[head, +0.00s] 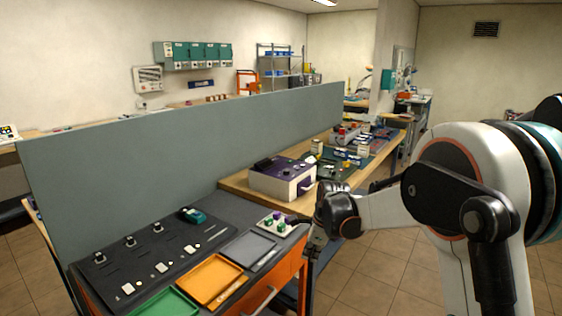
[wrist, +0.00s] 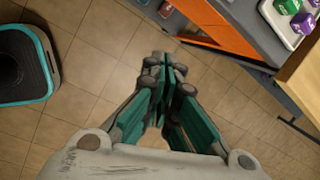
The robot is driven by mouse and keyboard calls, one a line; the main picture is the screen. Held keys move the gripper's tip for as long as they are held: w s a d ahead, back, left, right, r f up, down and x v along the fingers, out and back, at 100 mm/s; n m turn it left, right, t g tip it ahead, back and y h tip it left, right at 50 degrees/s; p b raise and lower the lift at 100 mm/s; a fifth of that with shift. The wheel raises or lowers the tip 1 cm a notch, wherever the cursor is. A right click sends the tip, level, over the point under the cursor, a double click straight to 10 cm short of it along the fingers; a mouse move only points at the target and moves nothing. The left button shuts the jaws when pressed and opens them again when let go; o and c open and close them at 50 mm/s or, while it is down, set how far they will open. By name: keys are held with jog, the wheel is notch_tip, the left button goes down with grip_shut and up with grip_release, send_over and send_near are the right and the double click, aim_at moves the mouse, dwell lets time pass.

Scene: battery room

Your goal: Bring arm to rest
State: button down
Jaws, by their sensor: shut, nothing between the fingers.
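My arm reaches in from the right in the head view, bent at the elbow. My gripper (head: 316,238) hangs at the right end of the dark workbench, by the orange drawer front, pointing down. In the wrist view my gripper (wrist: 163,68) is shut, its teal-sided fingers together with nothing between them. Tiled floor shows below the fingertips. The gripper looks clear of the bench.
The dark workbench (head: 140,245) holds a green tray (head: 165,304), an orange tray (head: 210,279) and a grey tray (head: 247,249). A white and purple box (head: 283,180) stands on the wooden bench. A grey partition (head: 150,165) runs behind. Floor is open at lower right.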

jog(key=s+d+r+n+t, duration=0.1)
jog(key=s+d+r+n, duration=0.2)
jog(key=s+r+n, duration=0.35)
jog(key=s+d+r+n+t, duration=0.1)
jog(key=s+d+r+n, duration=0.2)
jog(key=s+r, duration=0.6)
jog(key=s+d+f+n+t+h, duration=0.1)
jog(key=s+n, duration=0.4)
jog(key=s, duration=0.5)
jog(key=s+d+f+n+t+h, duration=0.1)
jog(key=s+d+n, duration=0.2)
jog(key=s+n, duration=0.3)
jog(key=s, duration=0.4)
jog(key=shift+d+f+t, duration=0.3)
jog(key=shift+d+f, duration=0.05)
jog(key=shift+f, duration=0.05)
jog(key=shift+s, duration=0.1)
